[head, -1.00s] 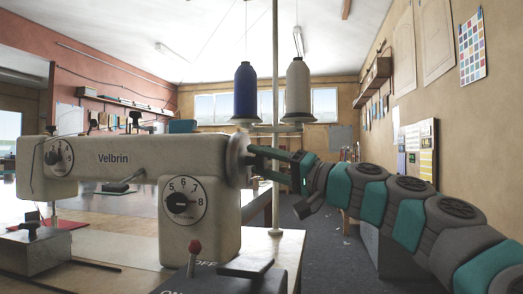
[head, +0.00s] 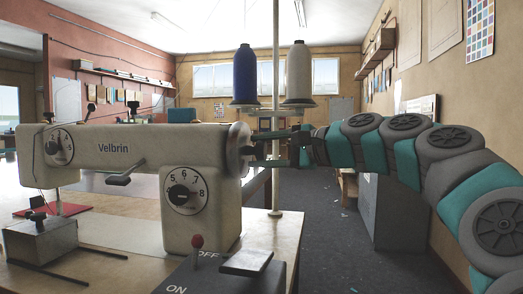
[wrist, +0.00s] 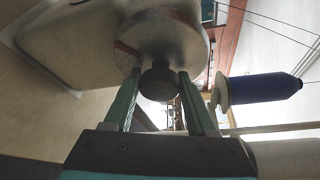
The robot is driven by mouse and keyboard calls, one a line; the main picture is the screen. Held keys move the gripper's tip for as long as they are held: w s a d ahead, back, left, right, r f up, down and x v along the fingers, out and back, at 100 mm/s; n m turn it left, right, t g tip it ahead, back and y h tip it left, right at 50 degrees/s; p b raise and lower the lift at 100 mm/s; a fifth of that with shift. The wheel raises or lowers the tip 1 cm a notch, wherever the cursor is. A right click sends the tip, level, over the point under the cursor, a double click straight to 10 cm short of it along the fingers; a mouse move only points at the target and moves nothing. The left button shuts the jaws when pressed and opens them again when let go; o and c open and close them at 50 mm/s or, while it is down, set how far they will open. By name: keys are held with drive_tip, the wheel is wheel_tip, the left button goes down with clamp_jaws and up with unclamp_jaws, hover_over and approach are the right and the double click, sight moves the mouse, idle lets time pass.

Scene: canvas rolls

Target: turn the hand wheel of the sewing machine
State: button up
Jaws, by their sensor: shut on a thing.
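The cream sewing machine (head: 115,148), marked Velbrin, stands on the table. Its round metal hand wheel (head: 235,150) is on the right end of the machine. In the wrist view the face of the hand wheel (wrist: 180,35) fills the upper middle, with a dark round knob (wrist: 160,82) sticking out toward me. My gripper (head: 250,150) reaches in from the right at the wheel. In the wrist view my gripper (wrist: 160,80) has one finger on each side of the knob and is shut on it. The fingertips' far sides are hidden.
A blue thread cone (head: 245,76) and a white one (head: 298,74) stand on a pole (head: 275,190) just behind my gripper. A red-knobbed lever (head: 197,243) rises from a switch box in front. The floor right of the table (head: 325,240) is open.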

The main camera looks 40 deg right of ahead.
drive_tip(key=m+g, duration=0.2)
drive_tip(key=m, duration=0.2)
drive_tip(key=shift+d+y, duration=0.1)
drive_tip(key=shift+y, duration=0.2)
drive_tip(key=shift+m+g+y, duration=0.3)
drive_tip(key=shift+m+g, duration=0.3)
drive_tip(key=shift+m, duration=0.3)
drive_tip(key=o, duration=1.3)
drive_tip(key=shift+o, duration=0.2)
drive_tip(key=v, duration=0.7)
drive_tip(key=shift+s+d+r, duration=0.2)
drive_tip(key=shift+s, duration=0.05)
